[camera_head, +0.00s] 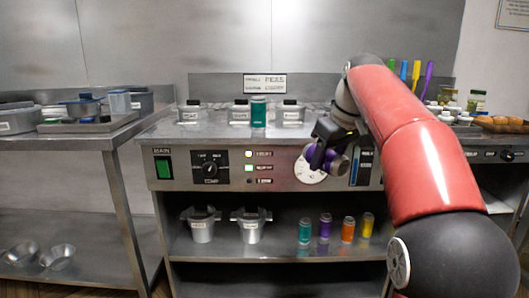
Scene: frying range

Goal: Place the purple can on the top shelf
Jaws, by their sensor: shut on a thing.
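My gripper (328,146) is shut on a purple can (340,166). It holds the can in front of the range's control panel, just below the counter edge. The can looks tilted well over, and the dark jaws hide part of it. The upper surface of the range (215,137) is the higher level, and a teal can (258,112) stands upright there. The lower shelf (280,268) holds a second purple can (325,226) between a teal can (305,231) and an orange can (348,230).
Labelled lidded containers (292,113) stand on the upper surface around the teal can. Two metal pots (202,226) and a yellow can (367,224) are on the lower shelf. A side table (85,138) with pans is at left. My red arm hides much of the right side.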

